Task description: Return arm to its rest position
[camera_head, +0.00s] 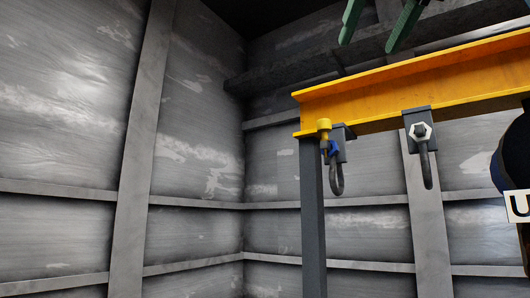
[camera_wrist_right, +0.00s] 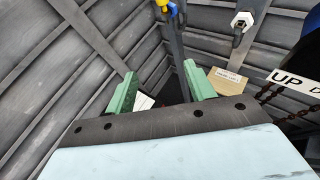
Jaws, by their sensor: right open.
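My right gripper (camera_head: 368,44) shows at the top of the head view, right of centre, as two green fingers pointing down and cut off by the top edge. In the right wrist view its green fingers (camera_wrist_right: 160,70) stand well apart with nothing between them, so it is open and empty. In the head view the fingers appear above a yellow beam (camera_head: 410,90), with no visible contact. My left gripper is in neither view.
Two shackle-like fittings hang under the beam, one with a hex nut (camera_head: 421,131), one beside a yellow-and-blue part (camera_head: 325,132). A grey post (camera_head: 313,220) supports the beam. A white "UP" sign (camera_wrist_right: 292,80) and a cardboard-coloured box (camera_wrist_right: 228,82) show right. Ribbed grey walls enclose the corner.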

